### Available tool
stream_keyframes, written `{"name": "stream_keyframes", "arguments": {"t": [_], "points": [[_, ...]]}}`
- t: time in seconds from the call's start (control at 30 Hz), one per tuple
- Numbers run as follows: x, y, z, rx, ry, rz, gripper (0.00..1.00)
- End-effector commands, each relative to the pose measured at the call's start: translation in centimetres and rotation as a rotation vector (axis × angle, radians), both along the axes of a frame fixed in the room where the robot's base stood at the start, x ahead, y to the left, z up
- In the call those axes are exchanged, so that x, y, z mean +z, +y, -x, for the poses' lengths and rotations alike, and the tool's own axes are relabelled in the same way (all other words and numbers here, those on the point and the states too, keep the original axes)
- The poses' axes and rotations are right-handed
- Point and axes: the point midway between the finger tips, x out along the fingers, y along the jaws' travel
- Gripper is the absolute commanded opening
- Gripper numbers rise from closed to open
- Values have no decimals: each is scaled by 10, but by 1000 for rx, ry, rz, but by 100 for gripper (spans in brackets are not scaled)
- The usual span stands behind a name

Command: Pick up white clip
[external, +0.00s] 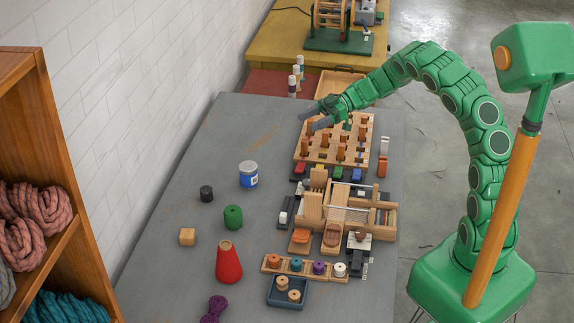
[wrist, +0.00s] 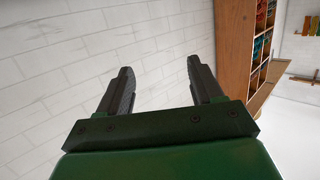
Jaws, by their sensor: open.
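My gripper (external: 316,114) is open and empty, held above the far part of the grey table near the wooden peg board. In the wrist view its two dark fingers (wrist: 160,70) stand wide apart with only the white brick wall behind them. I cannot make out the white clip for certain. Small white pieces show in the external view: a white block (external: 384,146) right of the peg board, and a white and black piece (external: 284,216) left of the wooden loom. No clip shows in the wrist view.
The peg board (external: 312,153) and wooden loom (external: 376,219) fill the table's right side. A red cone (external: 229,264), blue-labelled jar (external: 248,175) and green spool (external: 233,217) stand further left. The grey table (external: 190,150) is clear at its far left. A shelf (wrist: 238,50) stands by the wall.

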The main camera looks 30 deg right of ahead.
Motion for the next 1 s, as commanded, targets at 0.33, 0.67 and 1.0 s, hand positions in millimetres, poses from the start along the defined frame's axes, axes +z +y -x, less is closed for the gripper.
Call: {"name": "stream_keyframes", "arguments": {"t": [0.33, 0.67, 1.0], "points": [[-1, -163, 11, -318, 16, 86, 66], [-1, -271, 45, -540, 36, 146, 66], [0, -325, 72, -661, 49, 179, 66]]}}
